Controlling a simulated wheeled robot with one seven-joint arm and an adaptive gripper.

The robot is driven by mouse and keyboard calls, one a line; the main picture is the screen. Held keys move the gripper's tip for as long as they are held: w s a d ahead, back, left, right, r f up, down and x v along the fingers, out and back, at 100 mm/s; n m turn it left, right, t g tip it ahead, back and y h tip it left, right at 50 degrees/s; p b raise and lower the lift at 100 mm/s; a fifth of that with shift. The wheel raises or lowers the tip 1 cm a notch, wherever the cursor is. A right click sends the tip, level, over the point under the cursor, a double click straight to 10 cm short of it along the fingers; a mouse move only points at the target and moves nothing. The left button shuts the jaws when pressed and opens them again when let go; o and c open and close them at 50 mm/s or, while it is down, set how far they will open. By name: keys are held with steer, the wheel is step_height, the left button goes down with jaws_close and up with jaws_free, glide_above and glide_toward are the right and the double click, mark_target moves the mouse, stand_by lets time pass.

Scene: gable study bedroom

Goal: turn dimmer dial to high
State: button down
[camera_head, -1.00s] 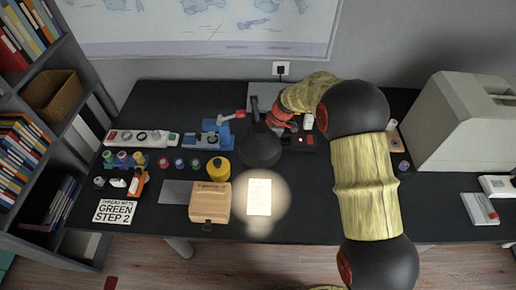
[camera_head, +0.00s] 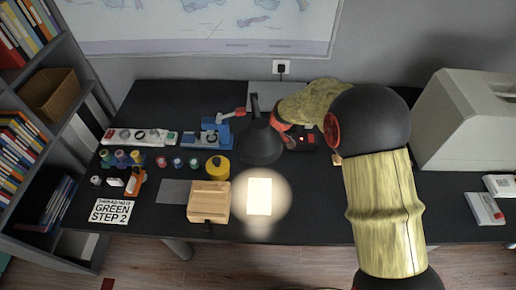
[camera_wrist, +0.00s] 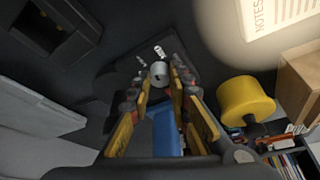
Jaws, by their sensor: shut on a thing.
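The dimmer dial (camera_wrist: 158,70) is a small silver-grey knob on a dark base, with small white marks beyond it in the wrist view. My gripper (camera_wrist: 159,80) is shut on the dial, with one fingertip on each side. In the head view, the black desk lamp (camera_head: 258,142) stands at the middle of the desk. It throws a bright pool of light on a paper note (camera_head: 259,197).
A yellow round container (camera_head: 218,168) and a wooden box (camera_head: 209,201) stand left of the light. A blue device (camera_head: 212,134) and a power strip (camera_head: 140,137) lie further left. A large beige machine (camera_head: 465,125) stands at the right. The front right of the black desk (camera_head: 455,215) is mostly clear.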

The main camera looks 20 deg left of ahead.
steer(key=shift+m+t, duration=0.3)
steer(key=shift+m, duration=0.5)
steer(key=c, duration=1.7)
jaws_free()
steer(key=shift+o, duration=0.2)
steer(key=shift+r, duration=0.1)
steer(key=v, duration=1.1)
steer(key=shift+s+r, duration=0.15)
steer(key=shift+r, duration=0.25)
steer(key=shift+d, duration=0.15)
